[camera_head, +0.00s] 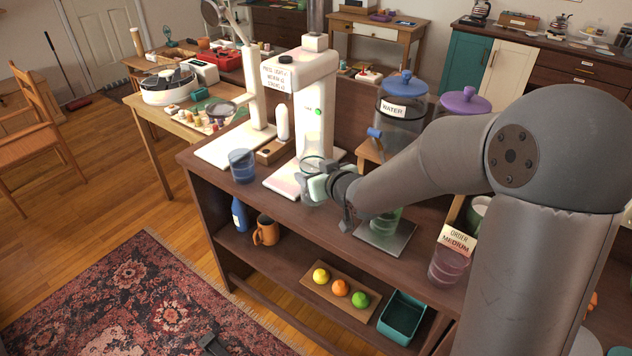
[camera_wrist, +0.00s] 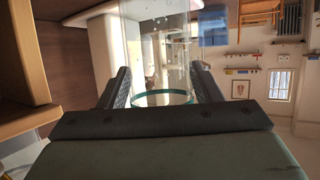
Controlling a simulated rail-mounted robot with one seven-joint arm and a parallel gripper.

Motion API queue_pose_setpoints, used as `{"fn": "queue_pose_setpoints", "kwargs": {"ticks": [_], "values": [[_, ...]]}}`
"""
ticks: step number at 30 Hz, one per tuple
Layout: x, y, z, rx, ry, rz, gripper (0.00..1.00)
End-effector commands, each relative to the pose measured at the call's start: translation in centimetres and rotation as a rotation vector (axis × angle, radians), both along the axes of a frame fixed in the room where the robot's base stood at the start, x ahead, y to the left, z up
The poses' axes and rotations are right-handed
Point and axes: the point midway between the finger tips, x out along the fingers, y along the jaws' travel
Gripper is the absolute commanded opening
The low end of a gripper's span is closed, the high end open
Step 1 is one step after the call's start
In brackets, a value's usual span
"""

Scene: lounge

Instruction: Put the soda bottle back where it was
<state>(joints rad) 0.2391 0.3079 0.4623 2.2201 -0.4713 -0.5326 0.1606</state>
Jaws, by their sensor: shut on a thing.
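My gripper (camera_head: 322,184) is shut on a clear vessel with a teal ring, which I take to be the soda bottle (camera_wrist: 158,60). In the wrist view its see-through wall, with a few bubbles or drops, stands between the two dark fingers (camera_wrist: 163,88). In the head view the bottle (camera_head: 311,188) is at the front of the white machine (camera_head: 312,125), low under its overhanging head. The machine has a sign and a lit green light. The gripper partly covers the bottle, and I cannot tell whether its bottom touches the machine's base.
On the brown counter (camera_head: 290,228), a blue glass (camera_head: 242,166) stands left of the machine. A metal plate (camera_head: 386,236) with a green glass and the blue-lidded water dispenser (camera_head: 400,110) are to the right. A purple tumbler (camera_head: 448,266) stands near the front edge. Fruit lies on the shelf below.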

Motion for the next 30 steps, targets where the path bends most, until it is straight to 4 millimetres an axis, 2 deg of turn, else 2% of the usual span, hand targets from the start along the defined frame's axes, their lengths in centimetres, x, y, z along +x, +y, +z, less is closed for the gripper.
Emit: {"fn": "queue_pose_setpoints", "kwargs": {"ticks": [1,4,17,18,20,30], "values": [[-0.1,0.0,-1.0,0.001,0.003,0.0,0.21],[0.0,0.0,-1.8,0.001,0.0,0.0,0.21],[0.0,0.0,-2.5,0.001,-0.002,-0.001,0.21],[-0.1,0.0,-2.5,0.0,0.001,0.0,0.64],[-0.1,0.0,-2.5,0.0,0.001,0.0,0.8],[-0.1,0.0,-2.1,0.0,0.001,0.0,0.8]]}}
